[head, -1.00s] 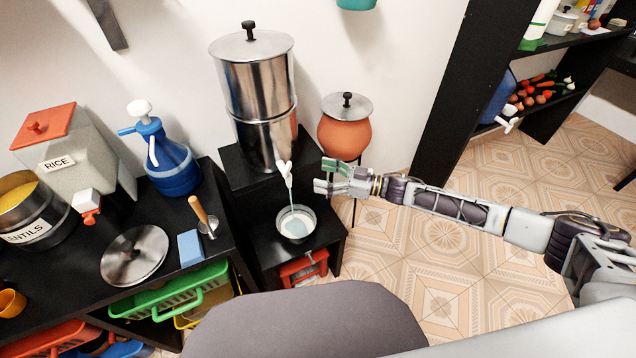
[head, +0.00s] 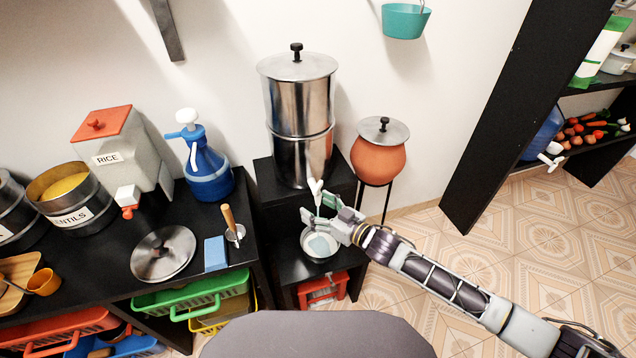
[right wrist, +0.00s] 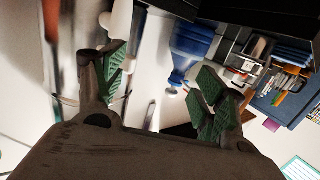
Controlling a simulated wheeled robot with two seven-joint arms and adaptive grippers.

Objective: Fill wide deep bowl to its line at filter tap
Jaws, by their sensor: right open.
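The steel filter (head: 300,115) stands on a black stand, with its white tap (head: 316,190) at the bottom front. The wide bowl (head: 306,252) sits upright below the tap on the lower black step, with pale bluish water in it. Its line cannot be made out. My right gripper (head: 322,213) is open and empty, just below and in front of the tap, above the bowl, hiding part of the bowl's rim and much of the space between. Its green-padded fingers are spread in the right wrist view (right wrist: 163,88). Contact with the tap cannot be told. My left gripper is not in view.
A clay pot (head: 378,158) with a metal lid stands on a thin stand right of the filter. At left, the counter holds a blue jug (head: 208,178), a rice dispenser (head: 125,150), a lid (head: 163,254) and a blue sponge (head: 215,253). The tiled floor at right is open.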

